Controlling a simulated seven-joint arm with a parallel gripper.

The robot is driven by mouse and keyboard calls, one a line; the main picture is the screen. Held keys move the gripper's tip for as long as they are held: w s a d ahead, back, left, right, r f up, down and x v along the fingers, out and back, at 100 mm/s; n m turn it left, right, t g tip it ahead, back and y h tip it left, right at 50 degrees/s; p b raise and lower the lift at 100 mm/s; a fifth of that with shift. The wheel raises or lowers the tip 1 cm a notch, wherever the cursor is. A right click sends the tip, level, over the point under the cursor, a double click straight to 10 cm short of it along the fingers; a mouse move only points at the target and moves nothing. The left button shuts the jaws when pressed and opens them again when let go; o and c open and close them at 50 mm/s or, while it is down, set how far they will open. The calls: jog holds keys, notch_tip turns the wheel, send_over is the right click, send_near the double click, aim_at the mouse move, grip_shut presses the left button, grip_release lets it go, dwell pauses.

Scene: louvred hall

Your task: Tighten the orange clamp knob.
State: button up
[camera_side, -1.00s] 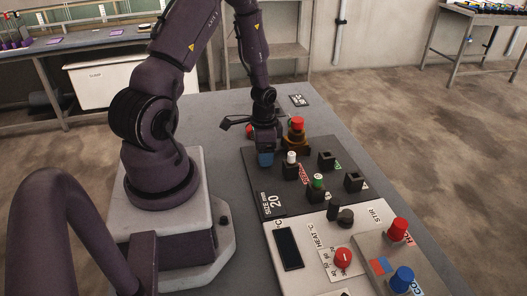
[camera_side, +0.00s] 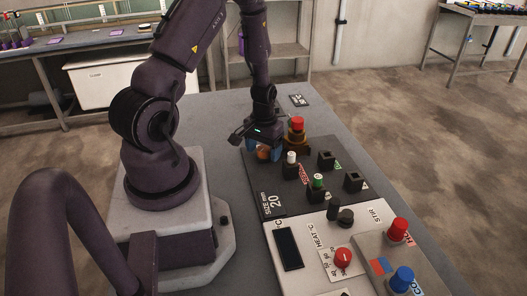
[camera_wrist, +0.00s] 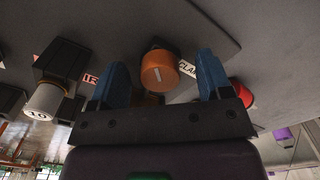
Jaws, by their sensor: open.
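The orange clamp knob (camera_wrist: 160,72) is a short cylinder with a pale line on its face. In the wrist view it sits between the two blue fingertips of my gripper (camera_wrist: 162,80), with a gap on either side. A partly hidden label starting "CLA" is beside it. In the side view the knob (camera_side: 263,153) shows below my gripper (camera_side: 263,149), at the far left corner of the dark panel (camera_side: 268,185), between the blue fingers. My gripper is open and holds nothing. Part of the knob is hidden by the gripper in the side view.
A red-topped knob on a brass-coloured body (camera_side: 297,125) stands close right of my gripper. A white-capped black fitting (camera_side: 291,158), a green-capped one (camera_side: 317,182) and black blocks stand nearer on the panel. A white heat-and-stir unit (camera_side: 310,235) is in front.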

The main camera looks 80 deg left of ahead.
jog(key=n, duration=0.8)
jog(key=shift+n, duration=0.3)
jog(key=shift+f, duration=0.3)
grip_shut()
jog(key=m, duration=0.3)
jog(key=shift+m, duration=0.4)
jog(key=m, duration=0.5)
jog(key=shift+m, duration=0.4)
